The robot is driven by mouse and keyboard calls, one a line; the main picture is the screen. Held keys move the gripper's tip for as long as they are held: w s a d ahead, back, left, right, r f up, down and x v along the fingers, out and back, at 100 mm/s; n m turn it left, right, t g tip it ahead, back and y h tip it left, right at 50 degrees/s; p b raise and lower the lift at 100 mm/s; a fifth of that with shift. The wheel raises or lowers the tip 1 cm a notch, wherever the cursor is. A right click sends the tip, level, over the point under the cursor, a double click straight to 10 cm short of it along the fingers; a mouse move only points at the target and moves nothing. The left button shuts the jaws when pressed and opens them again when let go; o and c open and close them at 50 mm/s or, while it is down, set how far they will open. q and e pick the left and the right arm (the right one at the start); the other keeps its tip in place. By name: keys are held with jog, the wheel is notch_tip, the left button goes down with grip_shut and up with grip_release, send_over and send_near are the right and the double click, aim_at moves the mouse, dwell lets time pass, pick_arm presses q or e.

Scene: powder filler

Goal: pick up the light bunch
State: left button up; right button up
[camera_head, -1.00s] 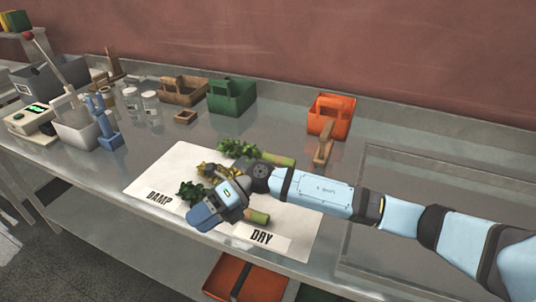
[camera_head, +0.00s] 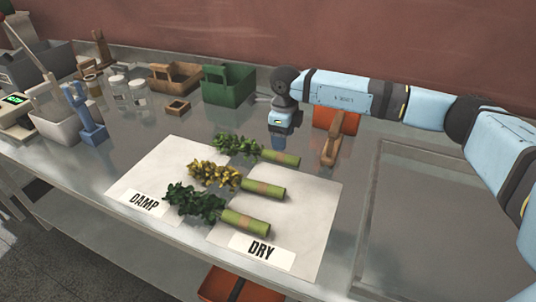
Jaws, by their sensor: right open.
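Three leafy bunches with green wrapped stems lie side by side across the DAMP and DRY mats. The back bunch (camera_head: 280,158) has green leaves, the middle bunch (camera_head: 262,189) has yellow leaves, and the front bunch (camera_head: 245,222) has dark green leaves. I cannot tell by sight which is the light one in weight; the middle one is palest in leaf. My right gripper (camera_head: 279,143) is open, pointing down just behind the stem end of the back bunch, with nothing seen in it. My left gripper is out of view.
The DAMP mat (camera_head: 128,187) is left and the DRY mat (camera_head: 315,215) right. An orange caddy (camera_head: 347,122), partly hidden by my arm, and a brown wooden-looking tool (camera_head: 333,150) stand close to my right gripper. A green caddy (camera_head: 228,88) is behind. A blue upright object (camera_head: 92,128) stands left.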

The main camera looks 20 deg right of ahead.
aim_at(281, 154)
jog(key=f, duration=0.7)
jog(key=shift+w+f, duration=0.25)
jog(key=shift+w, duration=0.1)
jog(key=c, duration=1)
